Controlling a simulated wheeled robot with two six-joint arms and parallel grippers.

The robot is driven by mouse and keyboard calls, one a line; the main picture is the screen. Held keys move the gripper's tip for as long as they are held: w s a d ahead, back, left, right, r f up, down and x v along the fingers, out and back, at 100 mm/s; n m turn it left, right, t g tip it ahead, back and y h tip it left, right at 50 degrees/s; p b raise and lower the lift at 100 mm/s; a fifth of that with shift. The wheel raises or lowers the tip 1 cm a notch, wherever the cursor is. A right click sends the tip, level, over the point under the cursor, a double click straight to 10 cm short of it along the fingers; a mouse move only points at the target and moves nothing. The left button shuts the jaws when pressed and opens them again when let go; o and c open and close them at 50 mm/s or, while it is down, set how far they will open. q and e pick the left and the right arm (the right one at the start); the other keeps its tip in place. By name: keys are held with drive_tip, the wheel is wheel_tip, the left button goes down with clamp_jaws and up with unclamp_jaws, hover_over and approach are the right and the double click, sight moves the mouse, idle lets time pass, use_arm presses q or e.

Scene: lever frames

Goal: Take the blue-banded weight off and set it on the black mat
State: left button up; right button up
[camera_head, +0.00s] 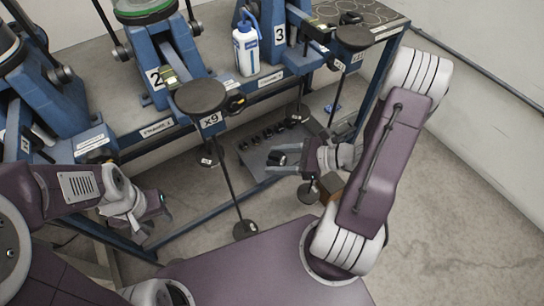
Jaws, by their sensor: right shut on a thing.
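My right gripper (300,160) is over the dark mat or tray (257,163) below the bench and is shut on a small dark weight (279,158). No blue band shows clearly on this weight, and the fingers hide part of it. My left gripper (156,205) is at the lower left, away from the weights; its jaw opening is too unclear to tell. A round hanger base (308,193) is just below the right gripper. Another hanger base (245,230) is at the foot of a long rod.
A row of several small dark weights (268,132) lies on the mat. Lever frames numbered 2 (160,50) and 3 (275,35) stand on the bench, with a white bottle (246,50) between them. A dark round disc (200,95) overhangs the bench front. Floor at right is clear.

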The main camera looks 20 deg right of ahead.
drive_tip(key=shift+s+d+p, duration=0.2)
drive_tip(key=shift+s+d, duration=0.25)
drive_tip(key=shift+d, duration=0.25)
drive_tip(key=shift+s+d+p, duration=0.2)
drive_tip(key=shift+s+d, duration=0.25)
drive_tip(key=shift+d, duration=0.2)
drive_tip(key=shift+w, duration=0.1)
